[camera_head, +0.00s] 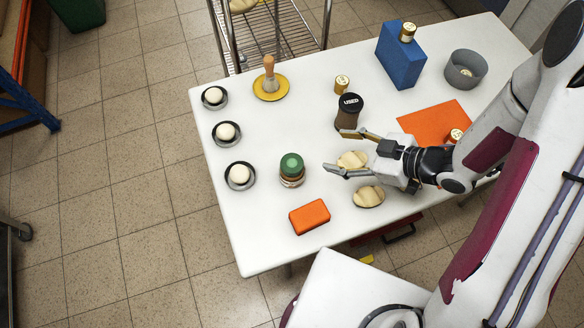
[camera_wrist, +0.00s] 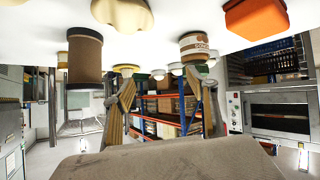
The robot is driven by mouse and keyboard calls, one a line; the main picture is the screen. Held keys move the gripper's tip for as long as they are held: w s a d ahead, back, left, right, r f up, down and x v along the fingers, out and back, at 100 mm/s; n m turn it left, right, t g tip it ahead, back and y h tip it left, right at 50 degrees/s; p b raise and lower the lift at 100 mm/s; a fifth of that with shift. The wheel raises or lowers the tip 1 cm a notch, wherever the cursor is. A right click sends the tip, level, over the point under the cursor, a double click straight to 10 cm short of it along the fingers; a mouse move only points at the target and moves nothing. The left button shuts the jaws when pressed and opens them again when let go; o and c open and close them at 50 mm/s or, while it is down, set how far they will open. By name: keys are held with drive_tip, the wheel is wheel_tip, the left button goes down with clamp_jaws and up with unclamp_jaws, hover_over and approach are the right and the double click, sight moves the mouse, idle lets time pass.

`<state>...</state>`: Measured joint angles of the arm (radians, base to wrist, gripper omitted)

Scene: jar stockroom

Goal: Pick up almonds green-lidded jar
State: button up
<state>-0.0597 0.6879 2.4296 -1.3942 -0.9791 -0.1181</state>
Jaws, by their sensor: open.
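The green-lidded jar (camera_head: 291,170) stands upright on the white table, with its lid on. Its side label is too small to read. In the wrist view, which is upside down, what looks like the same jar (camera_wrist: 195,45) is beyond the fingers, right of centre. My gripper (camera_head: 338,152) is open and empty, to the right of the jar and apart from it. Its fingers point left, one on the far side and one on the near side. The fingers also show in the wrist view (camera_wrist: 162,95).
A dark-lidded jar marked USED (camera_head: 349,113) stands close behind the far finger. An orange block (camera_head: 309,216) is in front of the green-lidded jar. Dishes with white balls (camera_head: 240,175) line the left edge.

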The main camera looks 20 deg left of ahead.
drive_tip(key=g+y, duration=0.2)
approach(294, 164)
wheel_tip(294, 164, down, 2)
drive_tip(key=w+a, duration=0.1)
drive_tip(key=a, duration=0.1)
drive_tip(key=shift+s+a+r+n+g+y, duration=0.15)
drive_tip(key=shift+s+n+g+y, duration=0.2)
drive_tip(key=shift+s, duration=0.2)
drive_tip(key=shift+x, duration=1.3)
drive_tip(key=shift+a, duration=0.1)
drive_tip(key=shift+x, duration=2.55)
drive_tip(key=shift+w, duration=0.2)
drive_tip(key=shift+c, duration=0.5)
drive_tip(key=c, duration=1.3)
drive_tip(key=shift+c, duration=0.2)
